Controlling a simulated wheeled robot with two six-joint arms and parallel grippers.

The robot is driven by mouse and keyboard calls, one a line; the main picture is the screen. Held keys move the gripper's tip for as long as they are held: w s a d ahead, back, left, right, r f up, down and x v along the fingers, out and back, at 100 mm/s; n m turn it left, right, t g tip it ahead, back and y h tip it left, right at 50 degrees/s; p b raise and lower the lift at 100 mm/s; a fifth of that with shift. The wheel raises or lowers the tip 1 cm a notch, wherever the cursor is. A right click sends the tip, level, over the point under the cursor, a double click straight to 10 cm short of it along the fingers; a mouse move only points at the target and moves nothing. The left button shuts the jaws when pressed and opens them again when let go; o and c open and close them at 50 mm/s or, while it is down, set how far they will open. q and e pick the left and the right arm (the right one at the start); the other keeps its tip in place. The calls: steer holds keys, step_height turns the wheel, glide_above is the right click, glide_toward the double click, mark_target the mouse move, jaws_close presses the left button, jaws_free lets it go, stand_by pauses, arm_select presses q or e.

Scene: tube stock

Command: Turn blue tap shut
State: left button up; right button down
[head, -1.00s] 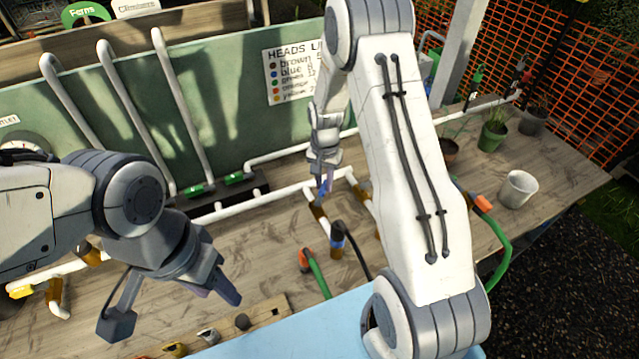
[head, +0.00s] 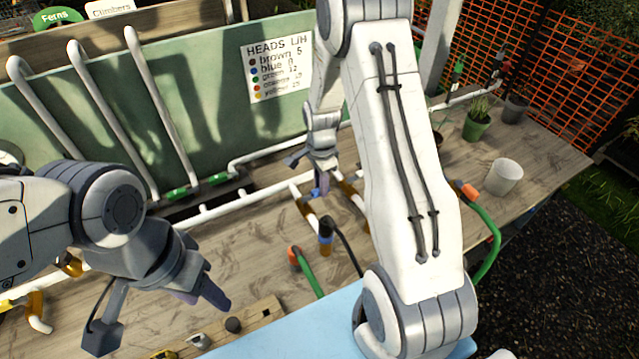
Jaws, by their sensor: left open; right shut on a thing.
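The blue tap (head: 320,186) is a small blue-purple handle on a short branch of the white pipe, mid-bench. My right gripper (head: 319,171) is shut on its handle from above. The gripper's fingers and wrist cover much of the tap, so its exact angle is hard to read. My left gripper (head: 160,316) is open and empty over the front left of the bench, away from the tap.
A green hose with an orange end (head: 294,257) lies near the tap's outlet. Another orange-ended hose (head: 467,191) is right of my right arm. A white pot (head: 505,176) stands at right. A wooden rack (head: 262,312) lies in front. A sign (head: 277,68) hangs behind.

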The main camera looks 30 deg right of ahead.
steer(key=shift+m, duration=0.3)
steer(key=c, duration=0.8)
jaws_free()
steer(key=shift+s, duration=0.1)
steer(key=shift+o, duration=0.2)
step_height(320, 180, up, 11)
steer(key=b, duration=0.2)
steer(key=shift+f, duration=0.2)
steer(key=s+a+r+n, duration=0.2)
steer(key=s+a+n, duration=0.35)
steer(key=a, duration=0.25)
steer(key=s+a+r+n, duration=0.3)
steer(key=s+a+n, duration=0.1)
steer(key=a+n, duration=0.25)
steer(key=s+a+n, duration=0.3)
steer(key=s+n, duration=0.3)
steer(key=s, duration=0.1)
steer(key=s+a+n+y, duration=0.1)
steer(key=s+a+n, duration=0.2)
steer(key=s+n, duration=0.4)
steer(key=shift+s+a+r+b, duration=0.3)
steer(key=shift+s+b, duration=0.05)
steer(key=shift+s, duration=0.2)
